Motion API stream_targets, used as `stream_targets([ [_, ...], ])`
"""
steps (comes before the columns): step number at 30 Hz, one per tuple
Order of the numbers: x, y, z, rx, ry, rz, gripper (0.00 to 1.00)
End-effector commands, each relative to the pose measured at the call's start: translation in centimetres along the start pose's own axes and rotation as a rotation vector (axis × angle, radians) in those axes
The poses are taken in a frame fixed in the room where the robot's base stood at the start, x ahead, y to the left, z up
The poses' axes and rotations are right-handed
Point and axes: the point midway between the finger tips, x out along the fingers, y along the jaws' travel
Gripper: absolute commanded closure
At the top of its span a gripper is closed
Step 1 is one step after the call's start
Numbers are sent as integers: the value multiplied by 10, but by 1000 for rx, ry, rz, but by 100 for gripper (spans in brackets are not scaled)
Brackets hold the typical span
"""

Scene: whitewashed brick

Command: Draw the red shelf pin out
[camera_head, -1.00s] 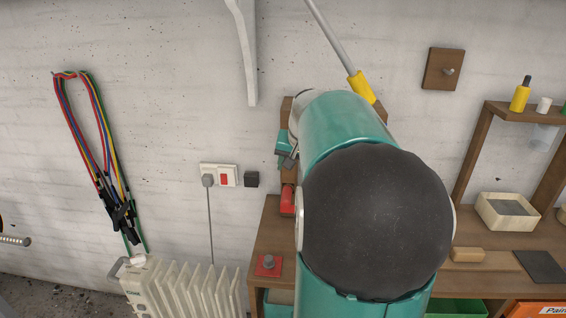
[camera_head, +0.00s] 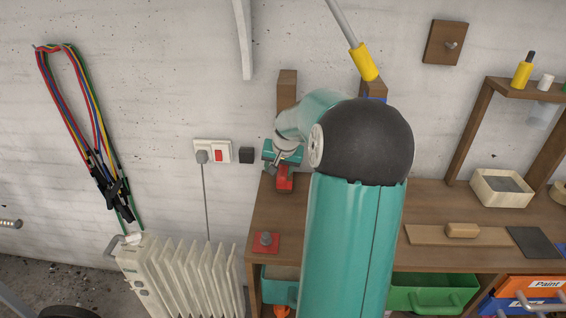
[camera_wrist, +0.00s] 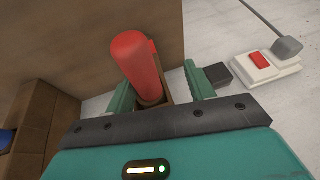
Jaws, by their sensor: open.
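My gripper (camera_wrist: 158,80) is open, with one teal finger on each side of the pin. The pin lies nearer the left finger; I cannot tell whether they touch. In the head view, my gripper (camera_head: 282,154) is at the left end of the bench, partly hidden by my arm. A red part (camera_head: 285,178) shows just below it.
A switched socket (camera_head: 213,152) and a dark box (camera_head: 246,155) are on the wall left of my gripper. A red plate with a grey knob (camera_head: 264,242) lies on the bench (camera_head: 276,215). A white radiator (camera_head: 180,275) stands at lower left. A yellow-ended rod (camera_head: 363,62) leans above.

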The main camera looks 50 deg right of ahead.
Motion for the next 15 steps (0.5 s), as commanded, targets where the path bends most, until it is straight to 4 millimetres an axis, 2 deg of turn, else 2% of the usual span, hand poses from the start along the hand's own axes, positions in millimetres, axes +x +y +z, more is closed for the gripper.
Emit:
stream_targets([
  [3, -7, 7, -1, 6, 12, 0, 48],
  [6, -4, 4, -2, 5, 8, 3, 48],
  [13, -6, 4, -2, 4, 11, 0, 93],
  [15, -5, 4, -2, 4, 10, 1, 97],
])
